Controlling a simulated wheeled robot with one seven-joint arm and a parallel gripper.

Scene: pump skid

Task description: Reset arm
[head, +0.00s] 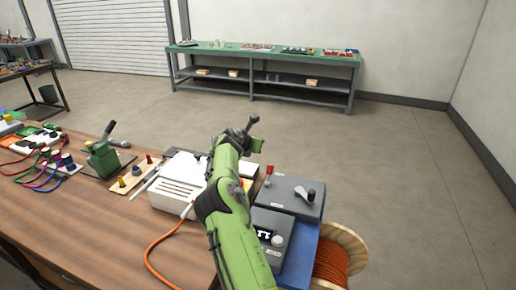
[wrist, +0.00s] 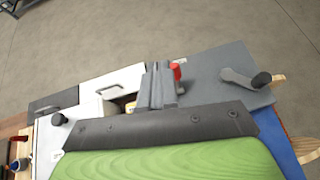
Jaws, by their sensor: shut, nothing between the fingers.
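My green arm reaches up from the bottom of the head view, over the equipment on the wooden bench. Its dark gripper (head: 253,119) is raised above the white box (head: 178,187) and the grey panel (head: 296,203). In the wrist view the grey fingers of my gripper (wrist: 158,86) are together, with nothing seen between them. A red-knobbed lever (head: 269,170) shows just right of the arm; its red knob (wrist: 177,72) is behind the fingers in the wrist view. A black-knobbed lever (head: 308,194) sits on the grey panel. My arm hides part of the white box.
A grey meter with a display (head: 270,238) and an orange cable spool (head: 333,262) are right of my arm. A green hand-pump-like block (head: 103,159) and colored cables (head: 45,168) lie left. A green-topped bench (head: 262,50) stands far back. The floor between is clear.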

